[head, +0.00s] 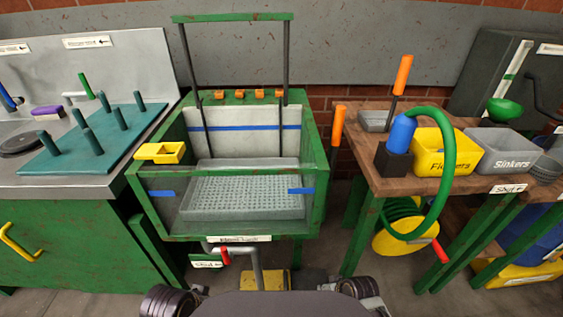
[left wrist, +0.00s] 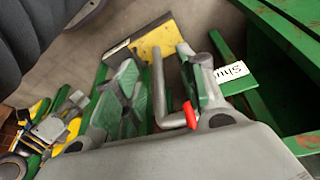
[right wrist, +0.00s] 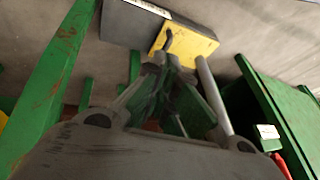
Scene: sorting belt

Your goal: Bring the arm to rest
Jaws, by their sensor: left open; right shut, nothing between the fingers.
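My left gripper (left wrist: 160,65) shows in the left wrist view with its two fingers spread apart and nothing between them. A grey pipe with a red handle (left wrist: 190,115) appears beyond the fingers. My right gripper (right wrist: 168,68) shows in the right wrist view with its fingers together and empty. A yellow and grey block (right wrist: 190,45) lies on the floor beyond its tips. In the head view only dark parts of my own arms show clearly at the bottom edge; I cannot make out the fingers there. Both grippers appear low, in front of the green stand.
A green tank (head: 165,215) with a grey perforated tray (head: 245,208) stands in the middle. A steel counter (head: 60,187) with a teal peg board (head: 55,160) is left. A wooden table (head: 400,184) with a yellow bin (head: 428,160) and grey bin (head: 500,165) is right.

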